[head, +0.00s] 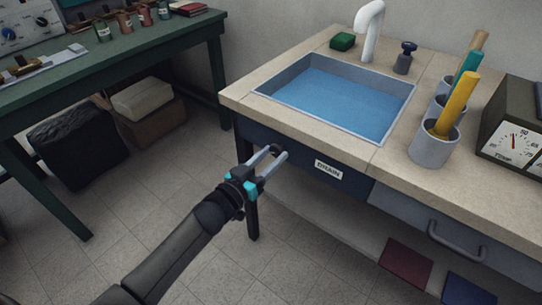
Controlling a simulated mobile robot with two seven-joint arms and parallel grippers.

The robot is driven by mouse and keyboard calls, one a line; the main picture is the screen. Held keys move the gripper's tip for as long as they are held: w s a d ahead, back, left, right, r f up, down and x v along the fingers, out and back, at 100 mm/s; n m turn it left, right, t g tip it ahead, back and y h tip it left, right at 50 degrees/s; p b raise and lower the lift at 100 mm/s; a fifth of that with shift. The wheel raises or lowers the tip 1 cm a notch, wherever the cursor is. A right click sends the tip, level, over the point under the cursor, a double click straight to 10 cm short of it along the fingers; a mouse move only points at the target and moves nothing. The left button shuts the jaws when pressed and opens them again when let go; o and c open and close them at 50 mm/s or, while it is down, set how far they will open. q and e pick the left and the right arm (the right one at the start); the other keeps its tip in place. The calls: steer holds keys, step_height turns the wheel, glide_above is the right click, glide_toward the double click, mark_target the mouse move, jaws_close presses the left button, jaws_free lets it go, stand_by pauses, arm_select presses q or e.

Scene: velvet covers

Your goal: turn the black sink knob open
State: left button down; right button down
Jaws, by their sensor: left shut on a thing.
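The sink basin (335,95) holds blue water in a pale countertop. A dark front panel below it carries a label (328,170) reading "DRAIN". A black knob (277,149) sits on this panel, left of the label, and is mostly hidden by my gripper. My left gripper (276,153) reaches up from the lower left, its two grey fingers shut on the black knob, one on each side. How far the knob is turned cannot be told. My right gripper is not in view.
A white faucet (368,30) and a small dark-topped valve (405,58) stand behind the basin. A green sponge (342,41) lies at the back left. Grey cups (433,150) with coloured handles stand right. A drawer handle (456,241) protrudes at lower right.

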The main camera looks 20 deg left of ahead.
arm_select(q)
steer(key=shift+m, duration=0.3)
steer(key=shift+m+p, duration=0.4)
steer(key=shift+m, duration=0.5)
steer(key=shift+r+m, duration=0.1)
steer(key=shift+m, duration=0.7)
steer(key=m+p, duration=0.1)
steer(key=m, duration=0.3)
steer(key=shift+m, duration=0.3)
steer(key=m, duration=0.5)
steer(key=shift+a, duration=0.1)
steer(key=m, duration=0.2)
steer(key=shift+m, duration=1)
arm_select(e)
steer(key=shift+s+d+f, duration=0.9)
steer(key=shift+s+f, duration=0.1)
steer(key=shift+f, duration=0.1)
